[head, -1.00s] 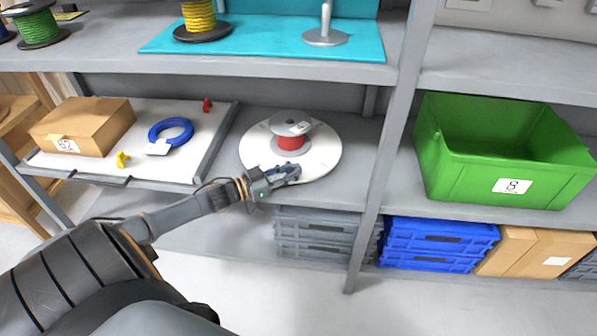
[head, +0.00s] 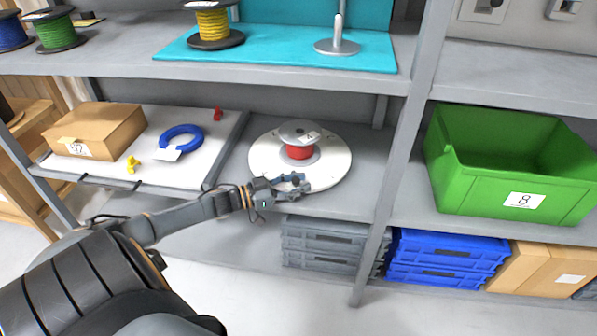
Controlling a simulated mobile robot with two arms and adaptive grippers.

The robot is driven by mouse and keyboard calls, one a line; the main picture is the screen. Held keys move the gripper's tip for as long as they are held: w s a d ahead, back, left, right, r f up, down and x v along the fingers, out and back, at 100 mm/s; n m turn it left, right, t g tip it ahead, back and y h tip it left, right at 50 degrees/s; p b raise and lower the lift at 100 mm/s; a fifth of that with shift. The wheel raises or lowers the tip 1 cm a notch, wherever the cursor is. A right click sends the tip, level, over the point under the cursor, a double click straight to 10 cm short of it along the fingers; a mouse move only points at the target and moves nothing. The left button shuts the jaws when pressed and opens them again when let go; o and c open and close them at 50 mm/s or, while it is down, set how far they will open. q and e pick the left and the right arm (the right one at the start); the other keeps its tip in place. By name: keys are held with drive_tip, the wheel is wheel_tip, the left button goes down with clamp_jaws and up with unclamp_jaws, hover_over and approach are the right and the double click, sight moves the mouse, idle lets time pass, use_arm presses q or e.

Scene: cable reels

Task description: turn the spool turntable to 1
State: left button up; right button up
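The spool turntable is a round white disc (head: 334,165) on the middle grey shelf. A spool with red cable (head: 298,152) and grey flanges stands upright on it, with a small white label on its top. My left gripper (head: 304,182) is at the front edge of the disc, in front of the spool. Its fingers look parted, with nothing visible between them. I cannot tell whether they touch the disc. The number 1 cannot be read on the disc. My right gripper is not in view.
Left of the disc is a white tray (head: 216,150) with a cardboard box (head: 97,130), a blue cable coil (head: 181,138) and small yellow and red pieces. A shelf post (head: 392,180) and a green crate (head: 512,165) stand to the right. The upper shelf (head: 110,55) overhangs behind.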

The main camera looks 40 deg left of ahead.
use_arm(q)
drive_tip(key=shift+w+a+r, duration=0.1)
drive_tip(key=shift+a, duration=0.05)
drive_tip(key=shift+a, duration=0.1)
drive_tip(key=v, duration=1.2)
drive_tip(key=shift+c, duration=0.3)
